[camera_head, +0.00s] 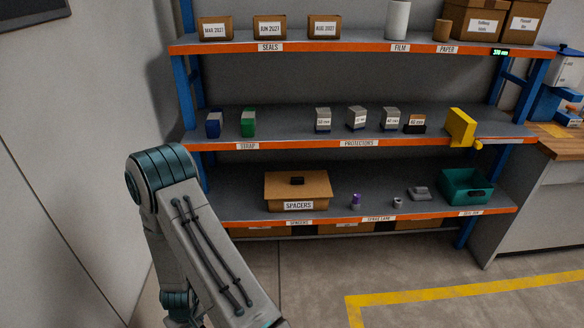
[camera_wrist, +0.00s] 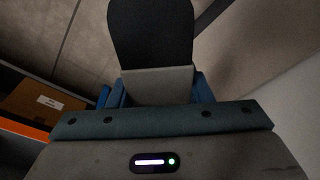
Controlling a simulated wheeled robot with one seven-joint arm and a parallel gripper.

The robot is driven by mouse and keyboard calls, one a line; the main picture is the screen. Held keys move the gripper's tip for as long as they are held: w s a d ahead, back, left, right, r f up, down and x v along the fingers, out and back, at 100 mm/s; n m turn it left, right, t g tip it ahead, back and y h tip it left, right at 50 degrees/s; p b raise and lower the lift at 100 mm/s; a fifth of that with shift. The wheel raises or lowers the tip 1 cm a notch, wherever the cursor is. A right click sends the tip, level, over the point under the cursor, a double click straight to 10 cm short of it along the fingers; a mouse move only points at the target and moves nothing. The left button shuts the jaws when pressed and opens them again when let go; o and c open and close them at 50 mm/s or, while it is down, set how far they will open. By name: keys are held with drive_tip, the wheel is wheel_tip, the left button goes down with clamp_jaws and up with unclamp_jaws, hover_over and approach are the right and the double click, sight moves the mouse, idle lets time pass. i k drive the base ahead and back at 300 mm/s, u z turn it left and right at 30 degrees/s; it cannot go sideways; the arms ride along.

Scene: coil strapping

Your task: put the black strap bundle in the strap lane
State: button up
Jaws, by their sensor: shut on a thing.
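In the wrist view my gripper (camera_wrist: 160,88) is shut on the black strap bundle (camera_wrist: 150,35), a rounded black piece with a grey band near the jaws. Blue fingers show on both sides of the band. The head view shows my arm running out at the bottom edge; the gripper and the bundle are not visible there. The strap lane (camera_head: 247,146) is at the left of the middle shelf, behind a STRAP label. A blue bundle (camera_head: 214,123) and a green bundle (camera_head: 248,122) stand upright in it.
Right of the green bundle is a bare stretch of shelf, then grey-topped protectors (camera_head: 357,118) and a yellow object (camera_head: 460,127). The lower shelf holds a spacers box (camera_head: 298,189) and a green bin (camera_head: 466,187). A blue upright (camera_head: 194,90) bounds the left side.

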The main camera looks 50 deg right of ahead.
sight(282, 130)
drive_tip(key=z, duration=0.75)
drive_tip(key=i, duration=0.6)
drive_tip(key=z, duration=0.7)
